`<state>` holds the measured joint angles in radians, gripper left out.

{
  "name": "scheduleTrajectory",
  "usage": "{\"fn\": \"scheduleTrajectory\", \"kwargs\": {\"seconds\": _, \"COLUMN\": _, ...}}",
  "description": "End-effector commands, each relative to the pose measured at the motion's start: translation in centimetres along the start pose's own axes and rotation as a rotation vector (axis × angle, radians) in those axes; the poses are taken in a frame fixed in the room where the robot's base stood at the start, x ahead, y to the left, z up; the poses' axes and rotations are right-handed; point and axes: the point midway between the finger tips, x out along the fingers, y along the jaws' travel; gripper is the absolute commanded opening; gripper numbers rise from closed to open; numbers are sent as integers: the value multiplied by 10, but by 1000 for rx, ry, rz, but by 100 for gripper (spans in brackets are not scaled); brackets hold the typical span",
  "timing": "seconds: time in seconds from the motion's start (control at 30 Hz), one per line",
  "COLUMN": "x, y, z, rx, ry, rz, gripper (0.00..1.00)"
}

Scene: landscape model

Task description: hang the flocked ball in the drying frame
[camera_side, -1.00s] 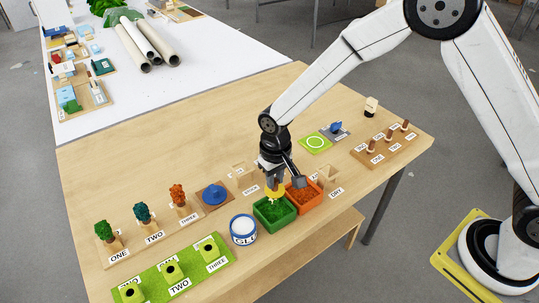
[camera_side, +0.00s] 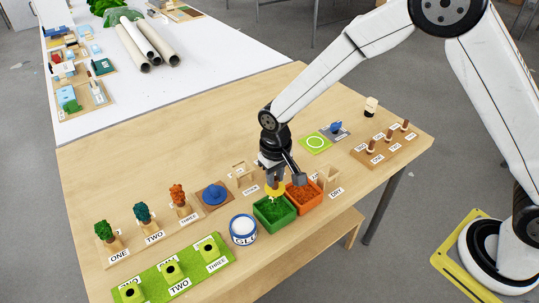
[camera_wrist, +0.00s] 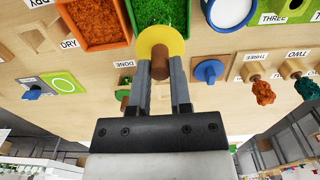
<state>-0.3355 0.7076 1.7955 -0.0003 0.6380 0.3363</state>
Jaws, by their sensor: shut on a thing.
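My gripper (camera_wrist: 163,78) is shut on the brown stem (camera_wrist: 160,64) of a round yellow piece (camera_wrist: 160,37), which I take for the ball. Its flocking cannot be made out. In the side view the yellow ball (camera_side: 275,191) is at the far part of the green tray (camera_side: 273,220), at or just above the green flock. The wooden drying frame (camera_side: 328,177), with a DRY label, stands right of the orange tray (camera_side: 304,203). It also shows at the upper left of the wrist view (camera_wrist: 35,40), apart from my gripper.
A glue pot (camera_side: 243,230) stands left of the green tray. A second wooden frame (camera_side: 243,172) stands behind the trays. A blue round piece (camera_side: 214,195), small trees and a green numbered mat (camera_side: 190,265) are further left. The table's back left is clear.

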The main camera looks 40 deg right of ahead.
Motion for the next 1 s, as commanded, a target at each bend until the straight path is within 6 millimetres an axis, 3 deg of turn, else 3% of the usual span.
{"fn": "scheduleTrajectory", "kwargs": {"seconds": 0.47, "x": -4, "y": 0, "z": 0, "rx": 0, "ry": 1, "rz": 0, "gripper": 0}}
{"fn": "scheduleTrajectory", "kwargs": {"seconds": 0.87, "x": -51, "y": 0, "z": -1, "rx": 0, "ry": 4, "rz": -1, "gripper": 0}}
{"fn": "scheduleTrajectory", "kwargs": {"seconds": 1.0, "x": -52, "y": 24, "z": -5, "rx": 62, "ry": -1, "rz": 0, "gripper": 0}}
